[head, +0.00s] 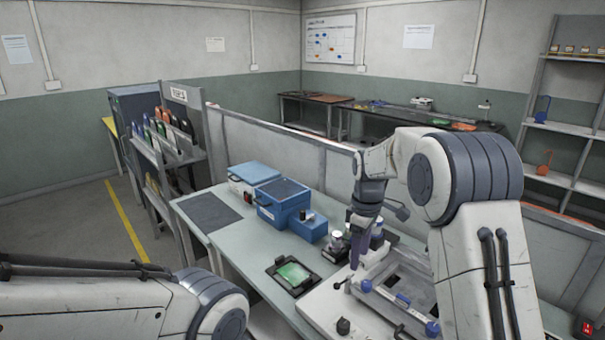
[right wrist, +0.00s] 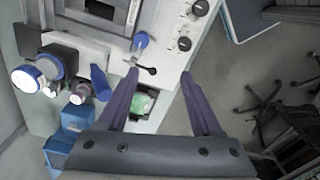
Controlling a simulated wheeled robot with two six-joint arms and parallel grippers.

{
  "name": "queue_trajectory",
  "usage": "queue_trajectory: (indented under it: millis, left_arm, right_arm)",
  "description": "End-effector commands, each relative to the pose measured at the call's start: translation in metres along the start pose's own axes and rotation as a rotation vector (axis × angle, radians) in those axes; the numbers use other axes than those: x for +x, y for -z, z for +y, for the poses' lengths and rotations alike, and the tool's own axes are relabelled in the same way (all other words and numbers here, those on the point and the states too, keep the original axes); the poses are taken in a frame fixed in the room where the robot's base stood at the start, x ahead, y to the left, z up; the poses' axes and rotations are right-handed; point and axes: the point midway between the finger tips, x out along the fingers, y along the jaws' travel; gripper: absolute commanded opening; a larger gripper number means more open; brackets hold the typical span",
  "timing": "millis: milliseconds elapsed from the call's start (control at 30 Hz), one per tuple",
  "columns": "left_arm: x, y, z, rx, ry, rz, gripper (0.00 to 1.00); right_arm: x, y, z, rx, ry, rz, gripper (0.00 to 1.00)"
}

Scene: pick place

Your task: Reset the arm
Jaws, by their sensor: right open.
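My right arm reaches over the bench in the head view. Its gripper (head: 357,248) points down above a white instrument (head: 320,306) with knobs. In the right wrist view the two purple fingers of the right gripper (right wrist: 160,75) stand apart with nothing between their tips. The instrument (right wrist: 172,62) lies beyond the fingers there. A green piece (head: 293,273) sits in a black holder (head: 279,286) to the left of the gripper. The green piece also shows between the fingers in the right wrist view (right wrist: 145,103), lower down. My left arm enters at the lower left, but its gripper is out of view.
Blue boxes (head: 282,203) and a small blue block (head: 308,226) stand on the bench (head: 228,235). A dark mat (head: 206,212) lies at left. A low partition (head: 265,146) runs behind. A rack (head: 168,145) stands at left. An office chair (right wrist: 270,110) is on the floor.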

Motion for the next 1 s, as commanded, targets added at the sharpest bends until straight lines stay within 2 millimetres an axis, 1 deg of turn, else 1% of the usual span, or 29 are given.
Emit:
queue_trajectory:
  millis: [33, 67, 100, 167, 200, 233, 267, 300, 367, 400, 500, 600, 700, 800, 1000]
  left_arm:
    - [0.0, 0.0, 0.0, 0.0, 0.0, 0.0, 0.5]
    - [0.0, 0.0, 0.0, 0.0, 0.0, 0.0, 0.5]
    - [0.0, 0.0, 0.0, 0.0, 0.0, 0.0, 0.5]
    - [0.0, 0.0, 0.0, 0.0, 0.0, 0.0, 0.5]
    - [0.0, 0.0, 0.0, 0.0, 0.0, 0.0, 0.5]
    - [0.0, 0.0, 0.0, 0.0, 0.0, 0.0, 0.5]
    - [0.0, 0.0, 0.0, 0.0, 0.0, 0.0, 0.5]
    - [0.0, 0.0, 0.0, 0.0, 0.0, 0.0, 0.5]
    - [0.0, 0.0, 0.0, 0.0, 0.0, 0.0, 0.5]
    - [0.0, 0.0, 0.0, 0.0, 0.0, 0.0, 0.5]
    - [0.0, 0.0, 0.0, 0.0, 0.0, 0.0, 0.5]
    - [0.0, 0.0, 0.0, 0.0, 0.0, 0.0, 0.5]
    - [0.0, 0.0, 0.0, 0.0, 0.0, 0.0, 0.5]
    - [0.0, 0.0, 0.0, 0.0, 0.0, 0.0, 0.5]
    - [0.0, 0.0, 0.0, 0.0, 0.0, 0.0, 0.5]
  right_arm:
    - [-0.011, 0.01, -0.03, 0.001, -0.001, 0.008, 0.66]
    - [-0.016, 0.015, -0.049, 0.012, 0.0, 0.013, 0.66]
    - [-0.023, 0.018, -0.078, 0.028, 0.002, 0.018, 0.66]
    - [-0.032, 0.02, -0.124, 0.054, 0.006, 0.027, 0.66]
    - [-0.036, 0.017, -0.154, 0.074, 0.009, 0.034, 0.66]
    - [-0.038, 0.013, -0.177, 0.089, 0.013, 0.038, 0.66]
    - [-0.04, 0.008, -0.199, 0.106, 0.017, 0.042, 0.66]
    - [-0.04, -0.002, -0.227, 0.125, 0.023, 0.045, 0.66]
    - [-0.039, -0.019, -0.263, 0.156, 0.031, 0.051, 0.66]
    - [-0.037, -0.031, -0.284, 0.175, 0.037, 0.052, 0.66]
    - [-0.029, -0.061, -0.323, 0.218, 0.05, 0.056, 0.66]
    - [-0.022, -0.084, -0.344, 0.25, 0.058, 0.056, 0.66]
    - [-0.017, -0.096, -0.354, 0.269, 0.063, 0.056, 0.66]
    - [-0.015, -0.1, -0.357, 0.277, 0.064, 0.053, 0.66]
    - [-0.016, -0.1, -0.356, 0.278, 0.064, 0.053, 0.66]
